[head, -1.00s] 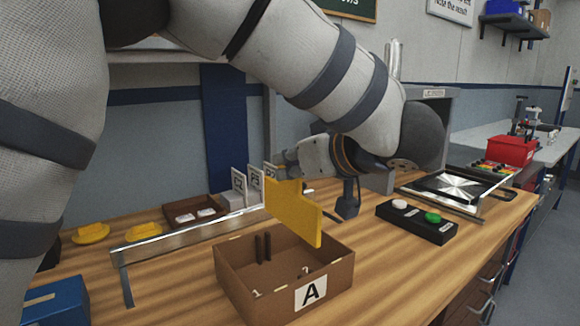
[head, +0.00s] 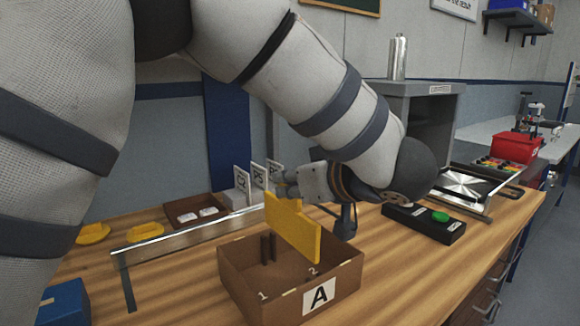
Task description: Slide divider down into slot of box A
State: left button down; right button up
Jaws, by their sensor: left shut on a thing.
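The yellow divider (head: 293,229) is a flat plate held upright by my left gripper (head: 284,186), which is shut on its upper left part. The divider stands over the back part of box A (head: 310,301), a brown open box with a white "A" label on its front. Its lower edge shows near or just inside the box opening; I cannot tell whether it is in a slot. Two dark posts stand inside the box, and the marks "1" and "2" show in it. My right gripper is not in view.
A metal rail (head: 190,240) runs behind the box. Behind it are white cards (head: 241,181), a brown tray (head: 190,213) and yellow pieces (head: 145,231). A black button box (head: 425,222) is at right, a blue box (head: 63,304) at front left.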

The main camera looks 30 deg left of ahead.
aim_at(318, 239)
pick_arm(q)
jog(key=shift+f, duration=0.8)
jog(key=shift+f, duration=4.1)
jog(key=c, duration=1.7)
grip_release()
jog(key=shift+o, duration=0.2)
jog(key=shift+d, duration=0.1)
jog(key=v, duration=1.2)
jog(key=shift+f, duration=0.1)
